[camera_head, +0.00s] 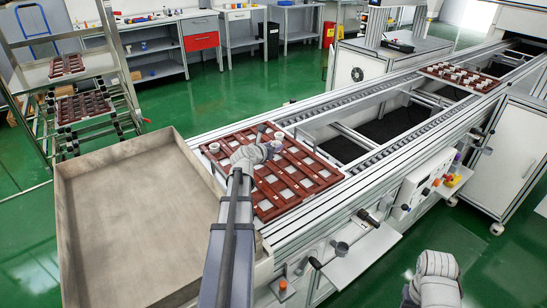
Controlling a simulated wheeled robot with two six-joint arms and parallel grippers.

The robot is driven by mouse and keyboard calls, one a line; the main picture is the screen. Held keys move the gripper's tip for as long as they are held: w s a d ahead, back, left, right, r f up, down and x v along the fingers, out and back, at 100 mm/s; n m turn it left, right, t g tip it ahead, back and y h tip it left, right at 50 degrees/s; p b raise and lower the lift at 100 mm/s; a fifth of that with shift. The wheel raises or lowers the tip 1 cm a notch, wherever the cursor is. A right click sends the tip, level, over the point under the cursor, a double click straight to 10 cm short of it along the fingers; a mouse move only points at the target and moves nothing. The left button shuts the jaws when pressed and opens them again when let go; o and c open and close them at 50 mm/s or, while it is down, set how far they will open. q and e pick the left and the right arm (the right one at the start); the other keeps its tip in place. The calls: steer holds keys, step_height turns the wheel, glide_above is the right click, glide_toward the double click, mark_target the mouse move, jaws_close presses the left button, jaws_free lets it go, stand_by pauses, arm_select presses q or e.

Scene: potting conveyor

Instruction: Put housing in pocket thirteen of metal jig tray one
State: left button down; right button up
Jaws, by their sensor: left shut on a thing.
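A red-brown metal jig tray (325,178) with many pale square pockets lies on the near end of the conveyor. My left arm reaches over it from the bottom of the view. Small pale round parts stand at the tray's left corner (214,147) and just beyond the gripper (279,136). I cannot read pocket numbers, and the arm covers several pockets. Part of my right arm shows at bottom right; its gripper is not visible.
A large empty shallow metal bin (140,220) adjoins the conveyor at left. A second red-brown tray (432,70) with several pale parts sits farther along the conveyor. A rack (85,90) with trays stands at upper left. A side shelf (355,252) holds small tools.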

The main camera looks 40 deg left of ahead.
arm_select(q)
step_height(320, 180, down, 4)
steer(key=b, duration=0.3)
steer(key=shift+r, duration=0.3)
steer(key=shift+c, duration=2.2)
jaws_free()
steer(key=p+v, duration=0.5)
steer(key=v, duration=0.7)
